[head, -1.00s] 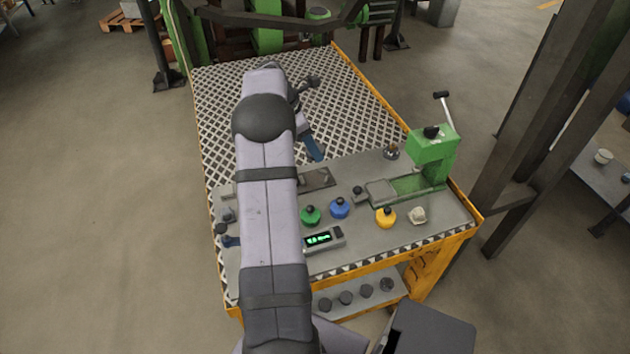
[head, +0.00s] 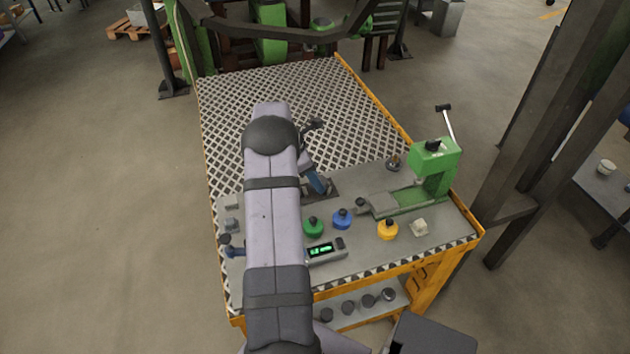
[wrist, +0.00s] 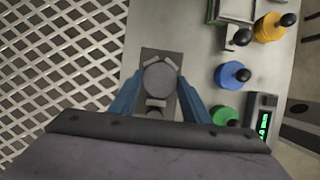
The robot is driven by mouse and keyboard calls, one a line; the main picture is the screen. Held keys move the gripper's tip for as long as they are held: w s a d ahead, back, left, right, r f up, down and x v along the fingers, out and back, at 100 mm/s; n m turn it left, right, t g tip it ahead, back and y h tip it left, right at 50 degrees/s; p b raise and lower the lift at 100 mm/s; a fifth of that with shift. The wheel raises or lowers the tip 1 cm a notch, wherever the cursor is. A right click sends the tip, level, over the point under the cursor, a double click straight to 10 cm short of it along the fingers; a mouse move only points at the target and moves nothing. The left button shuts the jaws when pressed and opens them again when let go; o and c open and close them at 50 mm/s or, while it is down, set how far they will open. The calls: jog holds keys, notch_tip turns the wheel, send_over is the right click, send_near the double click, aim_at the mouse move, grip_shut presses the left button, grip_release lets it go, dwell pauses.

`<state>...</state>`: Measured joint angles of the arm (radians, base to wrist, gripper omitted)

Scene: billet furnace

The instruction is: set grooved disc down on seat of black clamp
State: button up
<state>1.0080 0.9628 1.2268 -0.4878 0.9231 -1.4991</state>
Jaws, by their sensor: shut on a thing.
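My gripper (wrist: 159,80) shows in the wrist view with its two blue fingers either side of a round grey disc (wrist: 158,80), and it is shut on it. The disc lies flat over the dark plate of the black clamp (wrist: 149,53), between small grey jaw pieces. Whether the disc touches the seat cannot be told, and its groove does not show. In the head view a blue finger (head: 318,182) reaches down at the dark clamp plate (head: 332,189); my arm hides the disc there.
Green (head: 313,227), blue (head: 342,219) and yellow (head: 387,230) knobbed pieces stand right of the clamp. A display box (head: 324,250) lies nearer the front. A green press (head: 433,165) stands at the right. Perforated tabletop (head: 280,80) at the back is mostly clear.

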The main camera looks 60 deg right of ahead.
jog(key=shift+f, duration=0.75)
jog(key=shift+f, duration=0.1)
jog(key=o, duration=1.4)
jog(key=shift+f, duration=0.1)
jog(key=b+v, duration=0.1)
jog(key=v, duration=1.1)
jog(key=shift+b, duration=0.3)
